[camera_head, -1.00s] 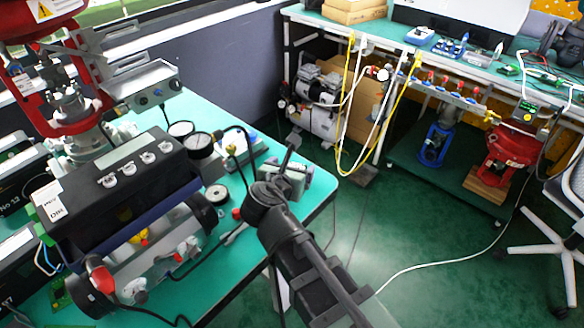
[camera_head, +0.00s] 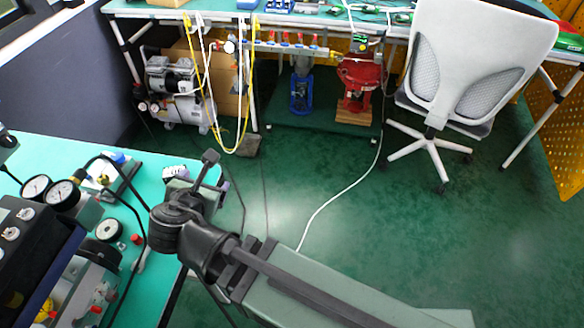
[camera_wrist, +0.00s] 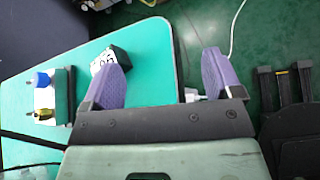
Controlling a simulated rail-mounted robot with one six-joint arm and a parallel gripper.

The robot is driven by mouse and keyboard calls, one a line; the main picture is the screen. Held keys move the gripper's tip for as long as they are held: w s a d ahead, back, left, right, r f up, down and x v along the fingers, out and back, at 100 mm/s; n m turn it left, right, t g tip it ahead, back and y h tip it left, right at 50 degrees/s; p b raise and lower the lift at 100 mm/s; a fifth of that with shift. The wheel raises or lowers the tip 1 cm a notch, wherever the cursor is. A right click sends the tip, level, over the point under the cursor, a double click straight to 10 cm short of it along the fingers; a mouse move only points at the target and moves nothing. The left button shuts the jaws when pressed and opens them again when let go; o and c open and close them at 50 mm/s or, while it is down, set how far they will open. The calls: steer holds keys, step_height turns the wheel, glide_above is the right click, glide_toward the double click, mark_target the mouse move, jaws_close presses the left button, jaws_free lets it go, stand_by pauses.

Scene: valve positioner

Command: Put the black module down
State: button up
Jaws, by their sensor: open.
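The black module (camera_wrist: 110,60), a small black box with a pale marked face, appears to rest on the green table (camera_wrist: 152,40) near its edge. In the wrist view it is partly hidden behind the left finger. In the head view its pale face (camera_head: 175,172) shows just left of my gripper (camera_head: 203,184). My gripper also shows in the wrist view (camera_wrist: 163,78), with its two purple fingers spread wide and nothing between them. The right finger is out past the table edge, over the floor. I cannot tell whether the left finger touches the module.
A small fixture with blue and yellow knobs (camera_wrist: 45,95) stands left of my gripper. Pressure gauges (camera_head: 62,194) and black hoses crowd the table's left. Open green floor (camera_head: 310,195) lies to the right, with a white chair (camera_head: 478,60) beyond and a workbench at the back.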

steer(key=w+d+f+m+g+h, duration=0.2)
steer(key=w+d+m, duration=0.2)
steer(key=d+m, duration=0.3)
steer(key=w+d+f+m+g+h, duration=0.2)
steer(key=w+d+m, duration=0.3)
steer(key=d, duration=0.3)
steer(key=d+f+m+g+y, duration=0.1)
steer(key=d+f+m+g, duration=0.1)
steer(key=d+m, duration=0.8)
steer(key=d+f+m+g+y, duration=0.2)
steer(key=d+m+g, duration=0.3)
steer(key=d+m, duration=0.6)
steer(key=d, duration=0.2)
steer(key=shift+d+g+y, duration=0.3)
steer(key=shift+w, duration=0.1)
